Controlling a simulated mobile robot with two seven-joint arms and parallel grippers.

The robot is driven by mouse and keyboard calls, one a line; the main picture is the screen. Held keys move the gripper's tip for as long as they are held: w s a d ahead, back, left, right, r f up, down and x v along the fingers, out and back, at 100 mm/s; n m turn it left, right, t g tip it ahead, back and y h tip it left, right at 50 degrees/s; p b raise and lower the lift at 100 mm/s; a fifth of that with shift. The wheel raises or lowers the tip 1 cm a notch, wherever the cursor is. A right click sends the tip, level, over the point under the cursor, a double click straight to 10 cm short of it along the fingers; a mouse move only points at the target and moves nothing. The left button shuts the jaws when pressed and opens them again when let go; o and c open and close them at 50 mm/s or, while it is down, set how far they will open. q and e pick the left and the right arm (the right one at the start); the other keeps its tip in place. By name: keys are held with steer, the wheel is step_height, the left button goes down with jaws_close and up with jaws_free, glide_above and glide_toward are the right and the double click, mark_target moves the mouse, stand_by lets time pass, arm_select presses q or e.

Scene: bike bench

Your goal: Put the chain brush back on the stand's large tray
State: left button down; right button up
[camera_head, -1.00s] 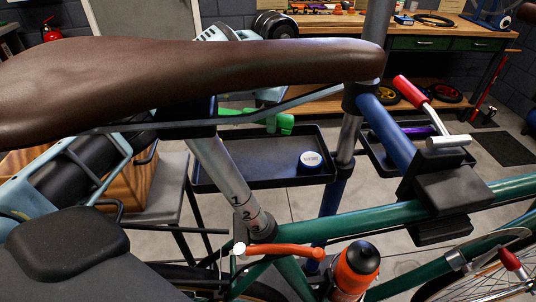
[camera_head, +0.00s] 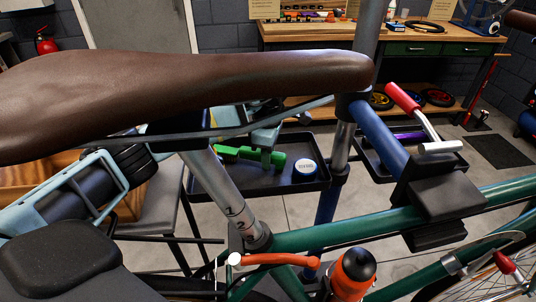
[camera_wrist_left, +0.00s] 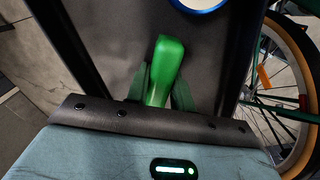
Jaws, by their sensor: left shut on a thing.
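The green chain brush (camera_head: 235,153) is over the left part of the stand's large dark tray (camera_head: 288,189), low within its rim in the head view. My left gripper (camera_head: 266,156) reaches down behind the saddle and is shut on the brush. In the left wrist view the brush (camera_wrist_left: 166,72) stands out between the two fingers, with the tray floor (camera_wrist_left: 112,35) behind it. I cannot tell whether the brush touches the tray floor. The saddle and seat post hide part of my left arm and the tray's left end.
A round blue-and-white tin (camera_head: 306,170) sits in the tray, right of the brush. The brown saddle (camera_head: 190,85), seat post (camera_head: 222,190) and green frame tube (camera_head: 340,228) stand in front. A smaller tray (camera_head: 400,150) is to the right. The tray's right-front floor is clear.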

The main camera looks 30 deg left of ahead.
arm_select(q)
steer(key=shift+f, duration=0.15)
steer(key=c, duration=1.2)
jaws_free()
step_height(320, 180, up, 12)
steer(key=shift+r, duration=0.2)
